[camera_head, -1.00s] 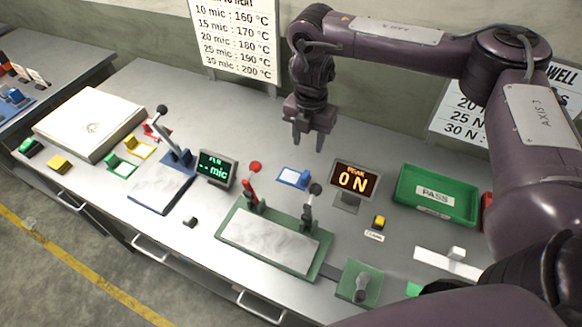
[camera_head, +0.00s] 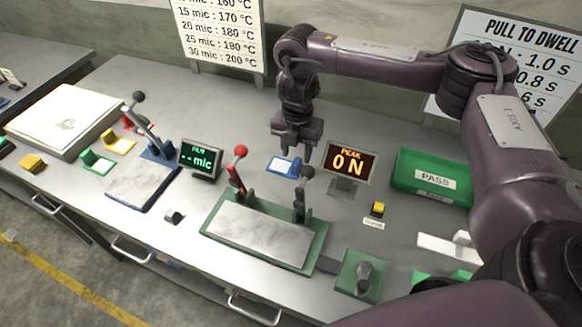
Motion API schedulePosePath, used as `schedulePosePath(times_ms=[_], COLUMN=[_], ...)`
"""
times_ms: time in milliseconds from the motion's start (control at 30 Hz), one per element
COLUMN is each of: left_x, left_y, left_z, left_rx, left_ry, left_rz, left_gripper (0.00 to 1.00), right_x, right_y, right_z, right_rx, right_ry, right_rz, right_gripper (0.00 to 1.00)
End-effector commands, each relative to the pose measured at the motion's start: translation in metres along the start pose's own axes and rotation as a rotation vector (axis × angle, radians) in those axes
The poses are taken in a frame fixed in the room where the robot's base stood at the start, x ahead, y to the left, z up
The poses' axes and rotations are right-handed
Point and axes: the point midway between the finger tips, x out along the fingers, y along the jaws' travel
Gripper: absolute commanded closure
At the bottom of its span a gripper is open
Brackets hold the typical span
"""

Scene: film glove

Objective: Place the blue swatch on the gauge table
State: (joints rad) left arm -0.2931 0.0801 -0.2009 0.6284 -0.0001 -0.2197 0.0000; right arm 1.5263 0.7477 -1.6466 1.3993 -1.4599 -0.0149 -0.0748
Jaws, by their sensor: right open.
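The blue swatch (camera_head: 275,167), a small blue and white piece, lies on the bench behind the green sealing fixture. My right gripper (camera_head: 293,152) is open and empty, pointing down just above and behind the swatch; I cannot tell whether its tips touch it. The gauge table (camera_head: 139,188) is a grey plate on a blue base with a black-knobbed lever, left of centre, beside a display (camera_head: 200,159) reading "-- mic". No swatch lies on its plate. My left gripper is not in view.
A green PASS tray (camera_head: 433,175) stands at right.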

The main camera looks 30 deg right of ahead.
Motion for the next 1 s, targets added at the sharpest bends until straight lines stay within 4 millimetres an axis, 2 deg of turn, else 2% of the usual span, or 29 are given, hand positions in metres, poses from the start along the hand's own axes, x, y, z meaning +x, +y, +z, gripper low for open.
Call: schedulePosePath(times_ms=[33, 100, 300, 567, 867, 1000], left_x=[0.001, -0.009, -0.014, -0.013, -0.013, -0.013], left_y=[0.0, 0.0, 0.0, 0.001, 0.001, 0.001], left_z=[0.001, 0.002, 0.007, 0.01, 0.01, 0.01], left_rx=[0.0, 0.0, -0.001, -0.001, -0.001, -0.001], left_ry=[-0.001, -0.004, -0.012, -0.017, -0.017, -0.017], left_rz=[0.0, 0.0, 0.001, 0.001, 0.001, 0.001], left_gripper=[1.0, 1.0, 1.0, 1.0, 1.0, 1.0], right_x=[0.009, 0.016, 0.039, 0.042, 0.042, 0.042], right_y=[-0.001, -0.001, -0.001, 0.0, 0.0, 0.0], right_z=[-0.002, -0.002, -0.001, -0.001, -0.001, -0.001], right_rx=[0.002, 0.001, 0.001, 0.001, 0.001, 0.001], right_ry=[0.005, 0.003, 0.001, 0.001, 0.001, 0.001], right_rz=[-0.003, -0.005, -0.003, -0.001, -0.001, -0.001], right_gripper=[0.58, 0.58, 0.58, 0.59, 0.99, 1.0])
